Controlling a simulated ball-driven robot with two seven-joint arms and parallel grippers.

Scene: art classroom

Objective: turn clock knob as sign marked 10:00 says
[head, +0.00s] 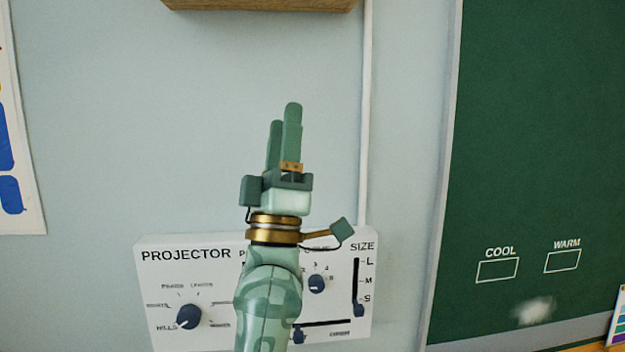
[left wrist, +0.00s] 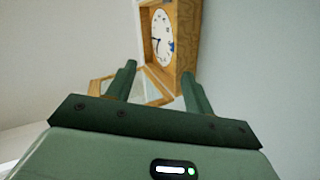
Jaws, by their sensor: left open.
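A wooden-cased clock (left wrist: 185,45) with a white dial (left wrist: 161,36) is in the left wrist view, seen at a steep angle from below. A small blue part (left wrist: 171,46) shows at the right of the dial; I cannot tell its setting. In the head view only the bottom of a wooden box (head: 260,4) shows at the top edge. My left gripper (head: 284,114) points up below that box, open and empty. In the left wrist view its fingers (left wrist: 158,69) stand apart, short of the clock. No 10:00 sign can be read. My right gripper is out of view.
A white projector panel (head: 150,285) with dark knobs and sliders is on the wall behind my left arm. A wood-framed thing (left wrist: 102,88) shows behind the fingers. A green board (head: 540,130) is at the right. The wall around my gripper is bare except for a vertical pipe (head: 366,120).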

